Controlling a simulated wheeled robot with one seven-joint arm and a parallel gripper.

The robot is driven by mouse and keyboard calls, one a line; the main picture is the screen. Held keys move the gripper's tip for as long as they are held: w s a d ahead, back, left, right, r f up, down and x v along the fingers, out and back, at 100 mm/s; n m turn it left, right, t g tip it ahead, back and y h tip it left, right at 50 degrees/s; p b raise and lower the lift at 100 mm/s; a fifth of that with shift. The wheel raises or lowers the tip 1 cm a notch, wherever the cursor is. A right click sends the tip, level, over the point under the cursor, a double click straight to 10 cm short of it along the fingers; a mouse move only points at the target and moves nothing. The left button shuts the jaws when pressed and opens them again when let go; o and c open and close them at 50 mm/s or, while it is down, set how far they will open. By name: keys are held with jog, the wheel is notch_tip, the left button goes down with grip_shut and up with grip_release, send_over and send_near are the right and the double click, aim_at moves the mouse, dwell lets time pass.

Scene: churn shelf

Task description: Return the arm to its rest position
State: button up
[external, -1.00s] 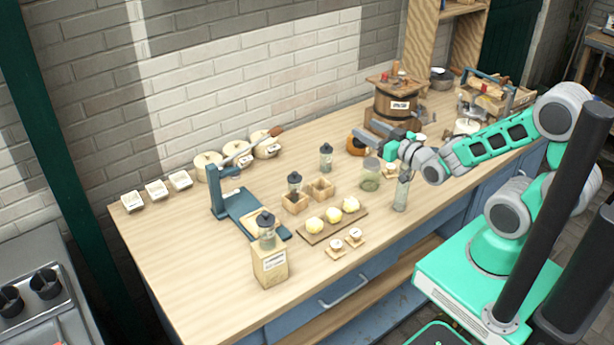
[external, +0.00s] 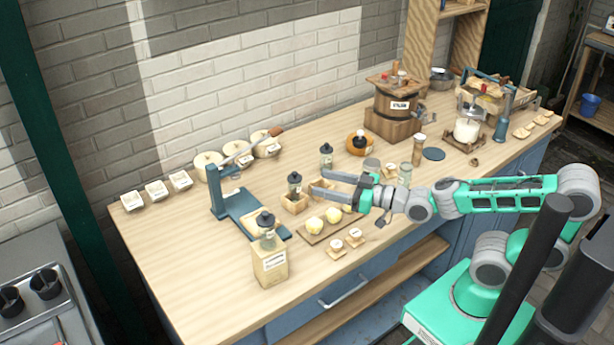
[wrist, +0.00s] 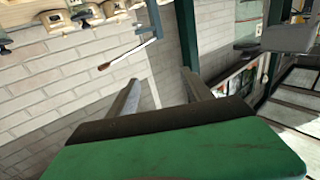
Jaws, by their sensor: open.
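My arm, green and grey, reaches in from the right in the external view. My gripper (external: 340,187) is open and empty, with its two fingers pointing left above the table near the yellow round pieces on a board (external: 319,233). In the wrist view my gripper (wrist: 165,88) shows its two fingers spread apart with nothing between them; the brick wall (wrist: 70,75) and table items appear tilted behind them.
The wooden table (external: 180,270) holds a blue press (external: 222,195), small wooden boxes (external: 294,203), a tall container with a dark lid (external: 268,260), a wooden churn (external: 392,110) and a milk jar (external: 467,130). The table's left front is clear.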

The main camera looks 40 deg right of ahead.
jog(key=s+d+f+m+g+h+p, duration=0.25)
jog(key=d+f+g+h+p, duration=0.5)
jog(key=d, duration=0.65)
jog(key=s+d+f+m+g+h+b, duration=0.1)
jog(key=s+d+f+m+g+h, duration=0.1)
jog(key=s+d, duration=0.5)
jog(key=shift+d+f+m+g, duration=0.75)
jog(key=shift+d+f+m, duration=0.1)
jog(key=shift+d, duration=0.1)
jog(key=shift+s, duration=0.1)
